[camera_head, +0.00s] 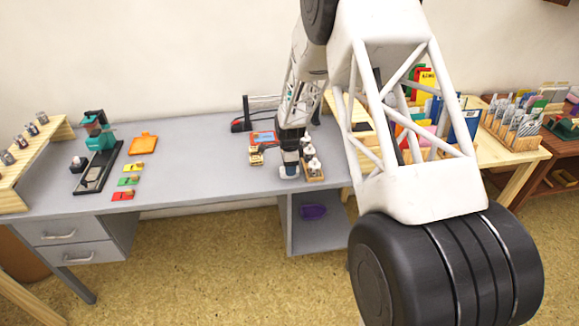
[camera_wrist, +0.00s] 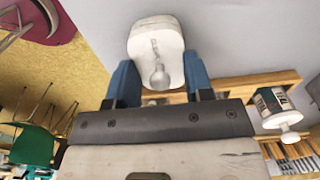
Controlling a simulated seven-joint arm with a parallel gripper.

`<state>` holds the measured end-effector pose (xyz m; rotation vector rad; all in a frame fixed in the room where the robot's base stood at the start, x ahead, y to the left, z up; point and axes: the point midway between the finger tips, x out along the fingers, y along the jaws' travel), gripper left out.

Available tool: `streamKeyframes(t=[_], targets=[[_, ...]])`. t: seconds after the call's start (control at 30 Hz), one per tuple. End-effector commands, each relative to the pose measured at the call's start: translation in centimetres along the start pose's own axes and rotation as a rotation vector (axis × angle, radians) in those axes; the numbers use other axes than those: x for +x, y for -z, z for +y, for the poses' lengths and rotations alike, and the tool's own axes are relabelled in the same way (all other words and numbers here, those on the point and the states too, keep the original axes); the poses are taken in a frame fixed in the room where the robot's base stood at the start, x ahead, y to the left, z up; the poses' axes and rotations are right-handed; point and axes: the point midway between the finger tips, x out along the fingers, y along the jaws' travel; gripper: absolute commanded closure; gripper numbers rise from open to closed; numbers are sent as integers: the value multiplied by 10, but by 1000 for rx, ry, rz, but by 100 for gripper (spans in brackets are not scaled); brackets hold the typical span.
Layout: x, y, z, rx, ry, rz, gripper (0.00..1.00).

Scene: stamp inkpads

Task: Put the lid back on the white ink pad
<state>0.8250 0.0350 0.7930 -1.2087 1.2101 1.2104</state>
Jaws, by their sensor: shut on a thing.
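My gripper (camera_wrist: 160,82) points down over the right part of the grey desk, near its front edge. Its two blue fingers are shut on the knob of a white rounded lid (camera_wrist: 142,42), which has faint lettering on top. The lid also shows as a small pale shape (camera_head: 289,172) below my gripper (camera_head: 290,162) in the head view. I cannot make out the white ink pad's base apart from the lid. Whether the lid touches anything beneath it cannot be told.
A wooden rack of bottles (camera_head: 315,178) stands close to the right of my gripper. A labelled ink bottle (camera_wrist: 272,100) shows in the wrist view. A small wooden item (camera_head: 256,156) lies to the left. Coloured pads (camera_head: 128,181) lie farther left, with clear desk between.

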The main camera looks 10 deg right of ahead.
Motion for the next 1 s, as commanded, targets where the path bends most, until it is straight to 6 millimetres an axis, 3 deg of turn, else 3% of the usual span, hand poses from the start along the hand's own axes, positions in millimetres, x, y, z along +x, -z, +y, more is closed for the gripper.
streamKeyframes(t=[0.77, 0.8, 0.97, 1.0], targets=[[0, 0, 0, 0, 0, 0, 74], [0, 0, 0, 0, 0, 0, 48], [0, 0, 0, 0, 0, 0, 24], [0, 0, 0, 0, 0, 0, 23]])
